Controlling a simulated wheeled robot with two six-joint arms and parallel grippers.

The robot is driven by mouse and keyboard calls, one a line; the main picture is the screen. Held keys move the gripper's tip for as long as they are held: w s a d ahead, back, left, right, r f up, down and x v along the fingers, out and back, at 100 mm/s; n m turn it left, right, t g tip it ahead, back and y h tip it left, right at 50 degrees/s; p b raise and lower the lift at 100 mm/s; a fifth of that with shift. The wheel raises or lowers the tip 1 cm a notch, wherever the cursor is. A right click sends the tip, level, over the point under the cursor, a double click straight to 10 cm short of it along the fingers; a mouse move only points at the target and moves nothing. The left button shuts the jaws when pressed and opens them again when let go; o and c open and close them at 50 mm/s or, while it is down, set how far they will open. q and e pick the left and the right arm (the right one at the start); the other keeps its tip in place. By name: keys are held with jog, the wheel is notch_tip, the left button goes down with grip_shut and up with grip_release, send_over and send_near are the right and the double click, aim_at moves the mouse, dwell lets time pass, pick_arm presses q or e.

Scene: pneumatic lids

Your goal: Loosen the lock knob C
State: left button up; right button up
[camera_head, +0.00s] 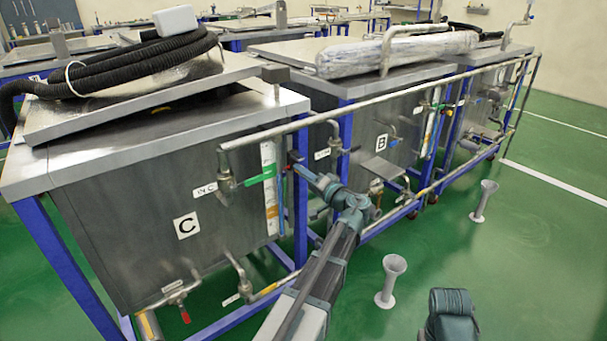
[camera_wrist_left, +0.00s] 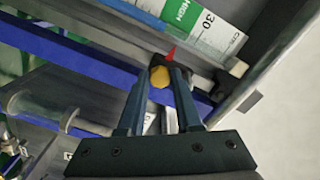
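Tank C (camera_head: 185,225) is the steel tank nearest at the left in the head view, with a "C" label on its front. My left gripper (camera_head: 297,162) reaches to the tank's right end, beside the level gauge. In the left wrist view a small knob with a yellow face (camera_wrist_left: 160,77) lies between the tips of my left gripper (camera_wrist_left: 164,75). The fingers stand apart on either side of it. I cannot tell whether they press on it. The knob is not clear in the head view, where my gripper covers that spot. My right gripper is out of view.
A blue frame bar (camera_wrist_left: 60,55) runs close by. In the head view a horizontal pipe (camera_head: 385,95) crosses above my left gripper, and grey funnels (camera_head: 392,280) stand on the open green floor.

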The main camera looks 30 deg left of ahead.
pick_arm(q)
jog(key=o, duration=0.4)
jog(key=shift+o, duration=0.2)
jog(key=v, duration=1.4)
